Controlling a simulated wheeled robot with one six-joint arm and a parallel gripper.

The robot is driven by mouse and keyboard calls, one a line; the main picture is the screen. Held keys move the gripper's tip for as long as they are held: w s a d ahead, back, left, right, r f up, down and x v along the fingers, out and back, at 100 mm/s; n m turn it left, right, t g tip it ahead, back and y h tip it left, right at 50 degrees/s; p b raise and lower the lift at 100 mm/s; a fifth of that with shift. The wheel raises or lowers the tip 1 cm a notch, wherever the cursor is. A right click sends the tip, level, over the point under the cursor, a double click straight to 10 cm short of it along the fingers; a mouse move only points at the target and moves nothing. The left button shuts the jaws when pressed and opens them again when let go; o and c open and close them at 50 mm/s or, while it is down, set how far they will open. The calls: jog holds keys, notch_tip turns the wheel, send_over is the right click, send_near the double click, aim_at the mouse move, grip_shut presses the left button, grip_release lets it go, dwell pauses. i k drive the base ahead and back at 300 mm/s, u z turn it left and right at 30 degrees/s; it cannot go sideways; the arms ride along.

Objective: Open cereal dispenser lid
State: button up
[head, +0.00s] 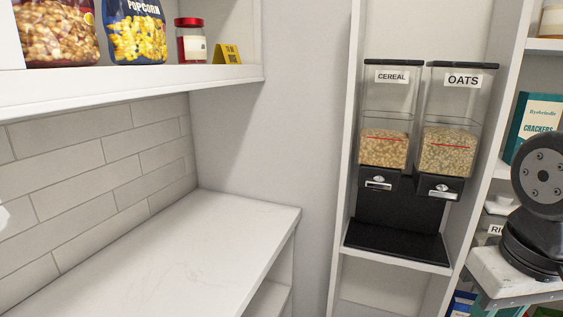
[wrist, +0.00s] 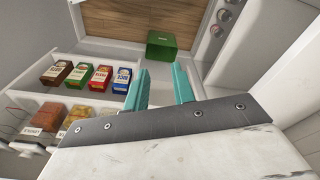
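The cereal dispenser (head: 387,115) stands on a shelf in the right half of the head view, a clear bin labelled CEREAL and partly filled. Its dark lid (head: 394,62) lies flat across the top and looks closed. The oats dispenser (head: 453,120) stands just to its right, also with a dark lid on top. My gripper (wrist: 161,72) shows in the wrist view as two teal fingers, apart with nothing between them. It is not in the head view, and no dispenser shows in the wrist view.
A white counter (head: 220,235) at left is bare. Above it, a shelf (head: 130,84) holds food containers. A shelf divider (head: 352,130) stands close left of the cereal dispenser. A crackers box (head: 538,117) is at right. The wrist view shows a green box (wrist: 161,44) and several small boxes.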

aim_at(368, 62)
jog(key=z, duration=0.4)
jog(key=k, duration=1.1)
jog(key=z, duration=1.05)
jog(key=i, duration=0.75)
jog(key=u, duration=0.75)
jog(key=i, duration=0.7)
jog(key=u, duration=0.65)
